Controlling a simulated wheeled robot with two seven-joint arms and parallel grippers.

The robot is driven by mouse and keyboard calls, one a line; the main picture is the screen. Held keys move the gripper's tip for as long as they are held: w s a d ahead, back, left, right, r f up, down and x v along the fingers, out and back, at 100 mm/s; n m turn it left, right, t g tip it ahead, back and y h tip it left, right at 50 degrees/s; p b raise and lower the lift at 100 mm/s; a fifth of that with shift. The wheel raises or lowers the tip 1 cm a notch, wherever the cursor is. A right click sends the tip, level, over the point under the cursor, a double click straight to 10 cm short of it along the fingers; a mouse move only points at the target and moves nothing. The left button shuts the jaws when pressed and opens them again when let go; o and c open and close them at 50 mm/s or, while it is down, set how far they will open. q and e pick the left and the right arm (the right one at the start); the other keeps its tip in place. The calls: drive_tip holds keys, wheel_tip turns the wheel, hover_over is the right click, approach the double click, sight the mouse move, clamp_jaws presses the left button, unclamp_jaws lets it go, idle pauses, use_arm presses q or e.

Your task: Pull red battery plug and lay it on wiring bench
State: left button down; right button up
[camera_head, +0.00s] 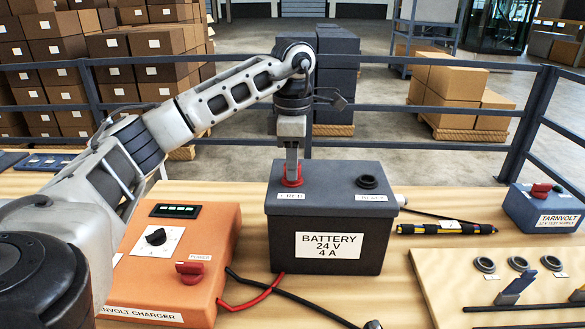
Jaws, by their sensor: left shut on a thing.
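The dark battery box (325,240) stands upright on the wooden wiring bench (250,258). It has a red terminal area at its top left and a black round socket (367,182) at its top right. My left gripper (292,168) points straight down at the red spot and is shut on the red plug (292,182). The fingers hide most of the plug, so I cannot tell whether it is still seated. My right gripper is not in view.
The orange charger (180,255) stands left of the battery, with red and black cables (290,292) running from it. A yellow-black rod (446,228), a blue test supply (545,205) and a board with rings (505,262) lie right. A railing (420,144) runs behind.

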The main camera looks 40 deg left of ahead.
use_arm(q)
drive_tip(key=shift+r, duration=2.85)
drive_tip(key=shift+p, duration=0.3)
